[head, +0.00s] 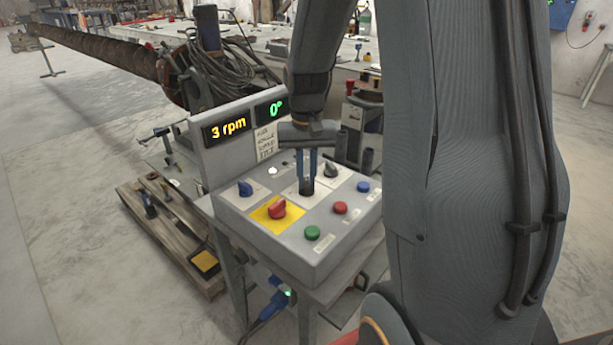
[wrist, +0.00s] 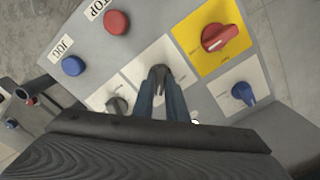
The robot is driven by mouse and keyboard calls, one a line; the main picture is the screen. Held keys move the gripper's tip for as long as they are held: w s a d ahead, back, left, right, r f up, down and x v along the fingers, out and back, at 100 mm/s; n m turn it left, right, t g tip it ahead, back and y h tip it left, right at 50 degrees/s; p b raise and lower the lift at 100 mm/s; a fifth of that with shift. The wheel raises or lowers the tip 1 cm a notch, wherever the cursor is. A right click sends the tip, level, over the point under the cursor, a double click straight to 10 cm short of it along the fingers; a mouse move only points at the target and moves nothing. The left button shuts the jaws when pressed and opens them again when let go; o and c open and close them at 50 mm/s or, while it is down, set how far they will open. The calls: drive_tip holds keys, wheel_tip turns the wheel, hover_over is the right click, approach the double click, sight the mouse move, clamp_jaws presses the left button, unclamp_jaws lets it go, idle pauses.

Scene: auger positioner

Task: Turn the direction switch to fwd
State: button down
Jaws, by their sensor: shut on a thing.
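A grey control panel (head: 245,213) carries several knobs and buttons. My gripper (head: 306,180) reaches down onto the middle white plate. Its fingers are shut on a dark switch knob (wrist: 159,74), which they partly hide. In the wrist view my gripper (wrist: 168,98) comes in from below. The plate's lettering is too small to read, so I cannot tell the knob's setting. Other knobs are a blue one (head: 245,189), a red one on a yellow plate (head: 277,208) and a dark grey one (head: 331,170).
A green button (head: 312,233), a red button (head: 340,208) and a blue button (head: 363,187) line the panel's right side. Displays behind read "3 rpm" (head: 228,128) and "0°" (head: 271,110). A wooden pallet (head: 172,224) lies left of the panel stand. A long auger (head: 105,51) extends behind.

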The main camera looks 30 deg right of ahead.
sight(306, 182)
idle(0.3)
drive_tip(key=c, duration=1.8)
unclamp_jaws()
drive_tip(key=shift+o, duration=0.2)
drive_tip(key=shift+r+b, duration=0.5)
drive_tip(key=shift+r, duration=3.4)
